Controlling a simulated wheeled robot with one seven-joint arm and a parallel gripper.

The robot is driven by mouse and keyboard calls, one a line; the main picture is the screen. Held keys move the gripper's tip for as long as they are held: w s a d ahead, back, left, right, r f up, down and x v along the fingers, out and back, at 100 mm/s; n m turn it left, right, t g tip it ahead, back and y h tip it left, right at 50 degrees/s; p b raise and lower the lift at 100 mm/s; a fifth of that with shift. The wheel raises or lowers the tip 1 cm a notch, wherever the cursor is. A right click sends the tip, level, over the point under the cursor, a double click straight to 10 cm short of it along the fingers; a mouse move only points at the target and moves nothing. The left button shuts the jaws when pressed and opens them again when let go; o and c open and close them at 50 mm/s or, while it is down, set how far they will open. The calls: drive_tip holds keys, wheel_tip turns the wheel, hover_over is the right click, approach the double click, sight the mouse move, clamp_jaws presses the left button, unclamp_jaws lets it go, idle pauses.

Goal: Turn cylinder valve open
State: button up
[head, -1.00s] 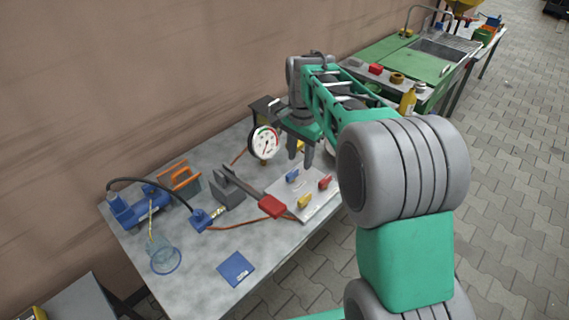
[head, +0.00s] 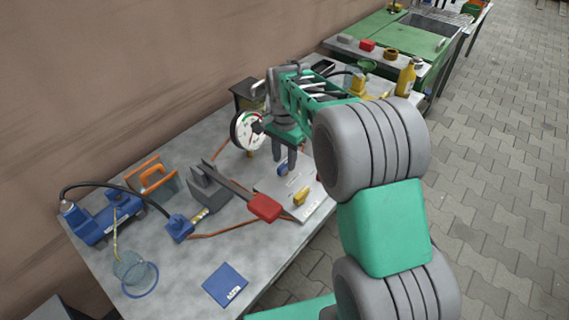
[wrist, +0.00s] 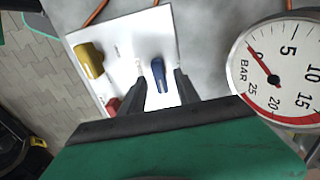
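A white valve panel (head: 313,208) lies on the grey bench and carries small coloured levers. The blue lever (wrist: 159,75) shows in the wrist view between my two finger tips; it also shows in the head view (head: 283,170) just below the fingers. A yellow lever (wrist: 89,60) stands to its left in the wrist view. A red lever (wrist: 112,104) is partly hidden by my left finger. None is plainly marked as the cylinder valve. My gripper (wrist: 158,84) is open, pointing down over the panel, with a finger on each side of the blue lever. Contact cannot be told.
A round pressure gauge (head: 246,130) stands close to my gripper and fills the wrist view's right side. A red-handled lever tool (head: 264,207), a blue pump (head: 108,222), a glass beaker (head: 134,272) and a blue booklet (head: 225,285) are on the bench.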

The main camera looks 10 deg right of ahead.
wheel_tip(320, 180, down, 2)
drive_tip(key=shift+f, duration=0.15)
clamp_jaws()
idle(0.3)
